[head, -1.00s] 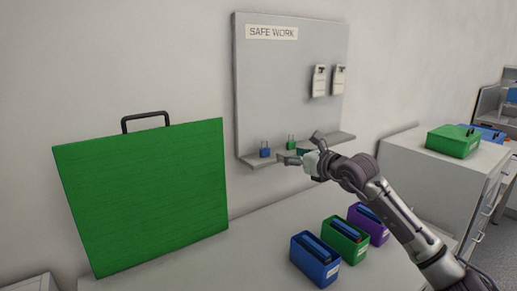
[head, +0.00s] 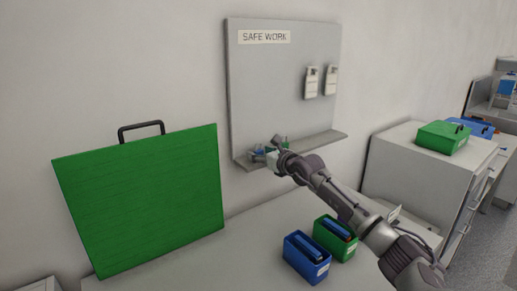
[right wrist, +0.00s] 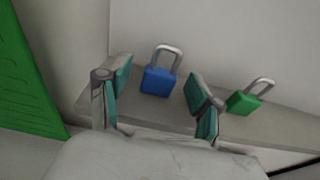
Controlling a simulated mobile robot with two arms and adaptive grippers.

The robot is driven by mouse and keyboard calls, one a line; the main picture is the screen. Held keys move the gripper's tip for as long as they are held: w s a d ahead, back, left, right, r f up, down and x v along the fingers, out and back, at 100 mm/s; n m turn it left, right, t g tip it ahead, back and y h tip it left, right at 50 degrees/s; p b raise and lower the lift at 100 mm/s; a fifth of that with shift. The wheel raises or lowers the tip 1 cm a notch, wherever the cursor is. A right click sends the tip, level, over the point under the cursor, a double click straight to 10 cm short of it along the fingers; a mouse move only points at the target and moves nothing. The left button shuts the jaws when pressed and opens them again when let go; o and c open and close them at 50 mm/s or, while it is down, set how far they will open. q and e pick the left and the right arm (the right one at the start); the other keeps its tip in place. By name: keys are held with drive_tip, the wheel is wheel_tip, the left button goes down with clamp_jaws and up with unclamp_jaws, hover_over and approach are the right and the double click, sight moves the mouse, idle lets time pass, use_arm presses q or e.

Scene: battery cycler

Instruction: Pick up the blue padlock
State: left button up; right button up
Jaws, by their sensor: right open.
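The blue padlock (right wrist: 158,81) stands on the shelf in the right wrist view, its grey shackle upward. It lies between the two open fingers of my right gripper (right wrist: 158,98), a little beyond them, and I cannot tell whether either finger touches it. In the head view my right gripper (head: 265,151) is at the left part of the shelf and mostly covers the blue padlock (head: 259,150). A green padlock (right wrist: 244,97) stands just right of the right finger in the right wrist view. My left gripper is not in view.
The shelf (head: 318,141) is on a grey board (head: 270,85) labelled SAFE WORK, with two white tags (head: 312,82) hanging on it. A big green panel (head: 145,200) with a handle stands at left. Blue (head: 305,268) and green (head: 335,250) boxes sit on the counter below my arm.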

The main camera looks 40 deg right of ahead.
drive_tip(key=shift+w+d+f, duration=0.1)
drive_tip(key=shift+w, duration=0.65)
drive_tip(key=shift+s, duration=0.1)
drive_tip(key=shift+c, duration=0.3)
clamp_jaws()
